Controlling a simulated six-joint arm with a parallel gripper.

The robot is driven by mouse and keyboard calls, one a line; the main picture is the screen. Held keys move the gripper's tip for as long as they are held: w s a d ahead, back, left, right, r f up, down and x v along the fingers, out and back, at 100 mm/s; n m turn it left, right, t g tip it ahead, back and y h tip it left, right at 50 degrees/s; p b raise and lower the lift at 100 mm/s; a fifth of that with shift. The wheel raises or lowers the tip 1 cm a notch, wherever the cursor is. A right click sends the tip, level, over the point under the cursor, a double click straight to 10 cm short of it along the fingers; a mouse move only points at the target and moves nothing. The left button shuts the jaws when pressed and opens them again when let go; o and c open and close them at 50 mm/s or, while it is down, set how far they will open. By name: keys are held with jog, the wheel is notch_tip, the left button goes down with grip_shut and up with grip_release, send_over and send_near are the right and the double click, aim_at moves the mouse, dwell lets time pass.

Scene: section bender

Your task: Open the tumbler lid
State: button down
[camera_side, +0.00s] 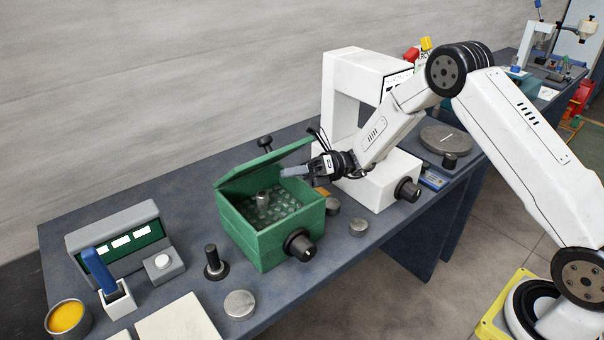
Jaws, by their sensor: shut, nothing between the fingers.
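The tumbler is a green box (258,243) on the bench, with a black knob (300,244) on its front. Its green lid (262,170) is tilted up along the back edge, so the box stands open. Inside I see many small pale round pieces (284,206) and a grey post (262,197). My gripper (296,173) is shut and empty at the right end of the lid, just above the box's right rim. I cannot tell whether the fingers touch the lid.
A white machine (345,80) with a black knob stands close behind my gripper. Left of the box are a grey console (122,240), a black-handled peg (212,260) and an orange-filled cup (67,317). Metal discs (239,304) lie along the front edge.

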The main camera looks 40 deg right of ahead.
jog(key=shift+w+r, duration=0.75)
jog(key=shift+r, duration=0.05)
jog(key=shift+w+r, duration=0.1)
jog(key=shift+r, duration=0.05)
jog(key=shift+w+r+m, duration=0.15)
jog(key=shift+r+m, duration=0.05)
jog(key=shift+m, duration=0.1)
jog(key=shift+w+r, duration=0.1)
jog(key=shift+r, duration=0.05)
jog(key=shift+w+r+m, duration=0.6)
jog(key=shift+r+m, duration=0.15)
jog(key=shift+m, duration=0.05)
jog(key=w+r+m, duration=0.1)
jog(key=w+m, duration=0.1)
jog(key=w+r+m+h, duration=0.1)
jog(key=w+r+m, duration=0.1)
jog(key=shift+w+t, duration=0.15)
jog(key=shift+t, duration=0.25)
jog(key=shift+w+r, duration=0.25)
jog(key=shift+w, duration=0.25)
jog(key=shift+w+r, duration=0.25)
jog(key=shift+w, duration=0.25)
